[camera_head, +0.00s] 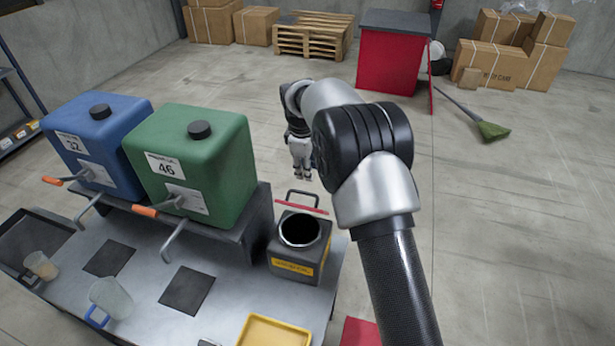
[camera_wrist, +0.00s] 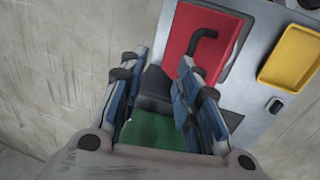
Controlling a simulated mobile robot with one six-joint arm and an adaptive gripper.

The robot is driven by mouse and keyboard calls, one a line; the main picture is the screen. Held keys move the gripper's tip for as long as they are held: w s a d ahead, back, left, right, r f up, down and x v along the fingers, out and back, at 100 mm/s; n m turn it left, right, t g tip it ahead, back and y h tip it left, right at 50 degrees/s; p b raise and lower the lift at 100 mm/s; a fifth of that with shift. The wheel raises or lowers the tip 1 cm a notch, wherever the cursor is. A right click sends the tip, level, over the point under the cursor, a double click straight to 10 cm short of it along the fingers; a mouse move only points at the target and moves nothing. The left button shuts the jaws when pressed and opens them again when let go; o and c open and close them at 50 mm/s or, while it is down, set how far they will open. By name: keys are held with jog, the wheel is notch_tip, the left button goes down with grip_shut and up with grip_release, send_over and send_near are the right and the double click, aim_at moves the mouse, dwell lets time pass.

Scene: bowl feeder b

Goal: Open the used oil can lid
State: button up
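The used oil can (camera_head: 284,248) is a dark box with a yellow label, near the bench's right end in the head view. Its round dark opening shows. Its red lid (camera_head: 301,207) stands raised at the can's far edge, seen nearly edge-on, with a dark handle. In the wrist view the lid (camera_wrist: 188,28) is a red panel with a dark hooked handle (camera_wrist: 203,42). My gripper (camera_head: 301,176) is above and beyond the lid, apart from it. In the wrist view its two fingers (camera_wrist: 160,72) are spread with nothing held between them.
A green tank (camera_head: 225,150) and a blue tank (camera_head: 112,125) stand on a raised shelf left of the can. A yellow tray (camera_head: 274,331) lies on the bench in front. A blue-handled jug (camera_head: 112,298) is at left. Open floor lies beyond the can.

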jog(key=shift+s+a+r, duration=0.1)
jog(key=shift+s+r, duration=0.15)
jog(key=shift+r, duration=1)
jog(key=shift+s+a+r, duration=0.1)
jog(key=shift+s+r, duration=0.1)
jog(key=shift+r, duration=1.05)
